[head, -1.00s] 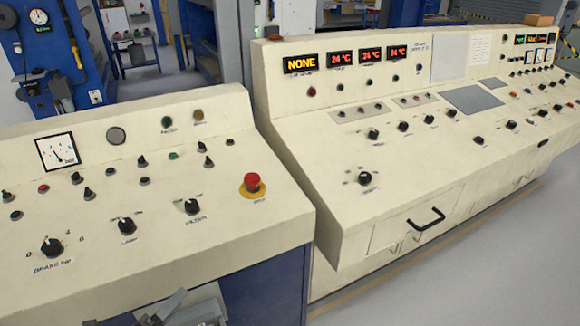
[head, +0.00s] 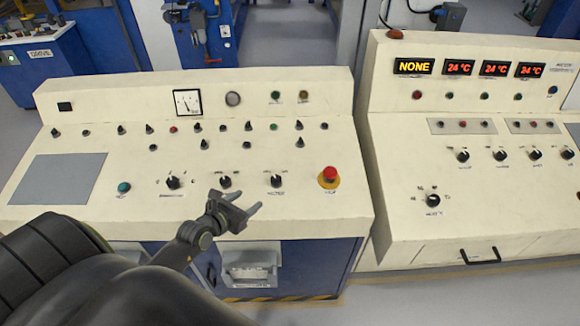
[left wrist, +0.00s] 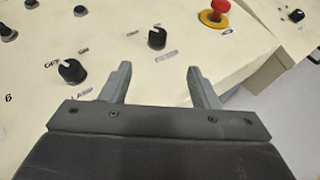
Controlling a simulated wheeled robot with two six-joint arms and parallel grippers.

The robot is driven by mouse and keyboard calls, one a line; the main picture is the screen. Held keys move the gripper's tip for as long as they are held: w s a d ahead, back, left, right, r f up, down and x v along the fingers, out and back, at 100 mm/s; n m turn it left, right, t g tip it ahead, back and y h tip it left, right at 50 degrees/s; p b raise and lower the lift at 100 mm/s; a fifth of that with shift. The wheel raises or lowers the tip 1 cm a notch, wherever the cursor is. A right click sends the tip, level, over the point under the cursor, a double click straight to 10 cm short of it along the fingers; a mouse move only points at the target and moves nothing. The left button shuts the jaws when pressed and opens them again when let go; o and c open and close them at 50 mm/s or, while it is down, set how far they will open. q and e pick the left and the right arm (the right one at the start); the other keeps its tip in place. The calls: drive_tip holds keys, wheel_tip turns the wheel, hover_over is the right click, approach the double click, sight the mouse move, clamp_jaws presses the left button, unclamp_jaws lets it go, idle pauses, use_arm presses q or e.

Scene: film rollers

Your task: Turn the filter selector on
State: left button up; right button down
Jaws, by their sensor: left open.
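The filter selector (head: 276,181) is a black knob with a white pointer line on the sloped cream left console, third in the front row of black knobs, left of the red stop button. Its small label is hard to read. In the left wrist view the filter selector (left wrist: 157,38) stands beyond the fingertips, between their lines. My left gripper (head: 248,202) is open and empty, at the console's front edge, just left of and nearer than the knob. It also shows in the left wrist view (left wrist: 160,72). My right gripper is out of view.
The red mushroom stop button (head: 329,177) on a yellow base is right of the knob. Another black knob (head: 226,182) sits close on its left, near my gripper. The right console (head: 470,215) stands beyond a gap, with a lit NONE display (head: 414,66).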

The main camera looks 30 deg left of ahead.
sight(275, 179)
use_arm(q)
drive_tip(key=b+x, duration=0.2)
drive_tip(key=x, duration=0.6)
drive_tip(key=b+x, duration=0.3)
drive_tip(key=x, duration=0.6)
drive_tip(key=shift+w+a, duration=0.2)
drive_tip(key=shift+w, duration=0.1)
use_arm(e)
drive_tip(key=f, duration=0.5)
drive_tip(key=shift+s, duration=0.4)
use_arm(q)
drive_tip(key=shift+r, duration=0.1)
